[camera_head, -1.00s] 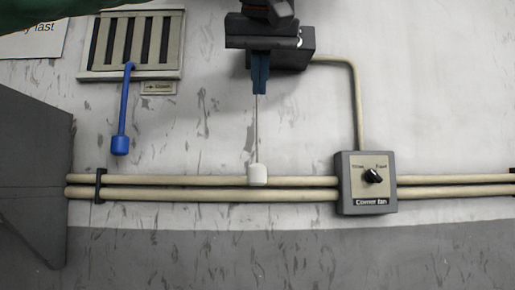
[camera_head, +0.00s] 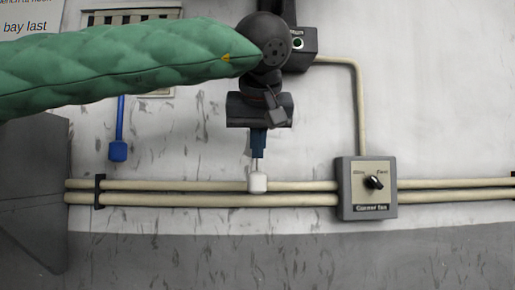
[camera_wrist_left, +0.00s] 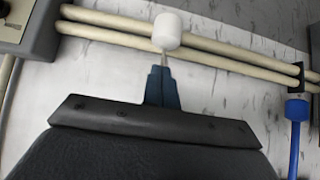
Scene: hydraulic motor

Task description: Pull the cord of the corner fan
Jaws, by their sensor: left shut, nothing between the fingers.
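The corner fan's cord (camera_head: 258,165) is thin and pale and ends in a white knob (camera_head: 257,183), which hangs in front of the beige pipes. My left gripper (camera_head: 258,154) is shut at the cord, just above the knob and apart from it. In the left wrist view, the blue fingers (camera_wrist_left: 164,72) are together, with the white knob (camera_wrist_left: 167,31) just past their tips and a short bit of cord between. The grey box (camera_head: 367,188) labelled "Corner fan" has a black rotary knob (camera_head: 374,182). My right gripper is not in view.
A blue pull handle (camera_head: 118,150) hangs at the left below a vent (camera_head: 130,17), partly hidden by my green-sleeved arm. A dark housing (camera_head: 302,48) on the wall is partly covered by my wrist. Two beige pipes (camera_head: 210,192) run across the wall.

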